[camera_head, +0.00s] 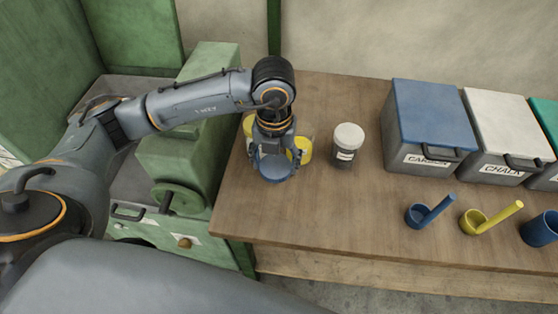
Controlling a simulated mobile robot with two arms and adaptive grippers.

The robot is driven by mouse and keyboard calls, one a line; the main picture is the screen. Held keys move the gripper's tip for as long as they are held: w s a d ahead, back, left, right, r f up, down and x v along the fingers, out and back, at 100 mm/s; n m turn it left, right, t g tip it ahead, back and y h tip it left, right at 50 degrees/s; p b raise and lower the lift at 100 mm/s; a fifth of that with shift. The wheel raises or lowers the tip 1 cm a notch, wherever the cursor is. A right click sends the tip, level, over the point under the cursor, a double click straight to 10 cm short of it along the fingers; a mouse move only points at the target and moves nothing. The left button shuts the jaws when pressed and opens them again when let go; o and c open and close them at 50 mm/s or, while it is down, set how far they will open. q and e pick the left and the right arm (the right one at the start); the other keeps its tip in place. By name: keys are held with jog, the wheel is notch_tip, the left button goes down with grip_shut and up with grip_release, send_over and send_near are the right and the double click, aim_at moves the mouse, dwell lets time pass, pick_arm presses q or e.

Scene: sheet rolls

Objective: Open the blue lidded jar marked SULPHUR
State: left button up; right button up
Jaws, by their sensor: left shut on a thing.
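My left gripper (274,148) points down at the left end of the wooden table. It is shut on a round blue lid (276,172), which shows just below the fingers. Yellow parts show behind the gripper, on its right (305,149) and on its left. The gripper hides most of what is there, so I cannot tell whether the lid rests on a jar or is apart from it. No SULPHUR label is readable. My right gripper is not in view.
A white-lidded jar (346,145) stands close right of the gripper. Bins marked CARBON (430,115) and CHALK (508,130) stand at the back right. A blue scoop (419,216), a yellow scoop (476,223) and a blue cup (541,229) are in front. A green machine (185,160) adjoins the table's left edge.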

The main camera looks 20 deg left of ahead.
aim_at(277, 158)
pick_arm(q)
jog(key=w+f, duration=0.1)
jog(key=f, duration=0.1)
jog(key=w+a+f, duration=0.1)
jog(key=w, duration=0.1)
jog(key=w+f, duration=0.1)
jog(key=f, duration=0.1)
jog(key=shift+w+a+f+p, duration=0.3)
jog(key=shift+a+p, duration=0.05)
jog(key=shift+a, duration=0.05)
jog(key=f, duration=0.1)
jog(key=f+p, duration=0.1)
jog(key=f, duration=0.1)
jog(key=shift+w+a, duration=0.1)
jog(key=shift+w, duration=0.1)
jog(key=shift+f, duration=0.25)
jog(key=shift+f, duration=0.1)
jog(key=shift+f, duration=0.15)
jog(key=o, duration=1.3)
jog(key=shift+c, duration=0.2)
